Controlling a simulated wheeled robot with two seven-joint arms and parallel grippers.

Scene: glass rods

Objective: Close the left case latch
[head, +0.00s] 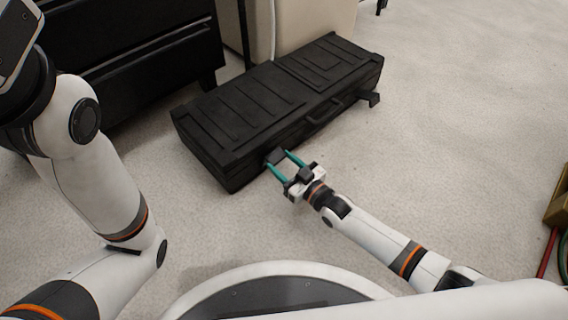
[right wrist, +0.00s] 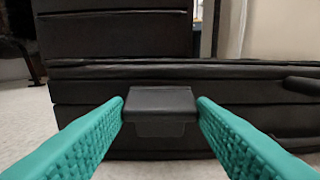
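The black case (head: 262,92) lies on the carpet with its lid down. Its left latch (head: 275,155) is at the front side, near my right gripper. In the right wrist view the latch (right wrist: 160,108) is a dark tab jutting out from the case front, just below the lid seam. My right gripper (head: 281,164) has its teal fingers apart, one on each side of the latch, and holds nothing. The right latch (head: 374,98) sticks out from the case front at the far right. My left arm is at the left; its gripper is outside the view.
The case handle (head: 325,112) is between the two latches. A black drawer cabinet (head: 135,60) and a beige piece of furniture (head: 305,22) stand behind the case. A brown object (head: 558,205) is at the right edge. The carpet (head: 455,130) to the right is clear.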

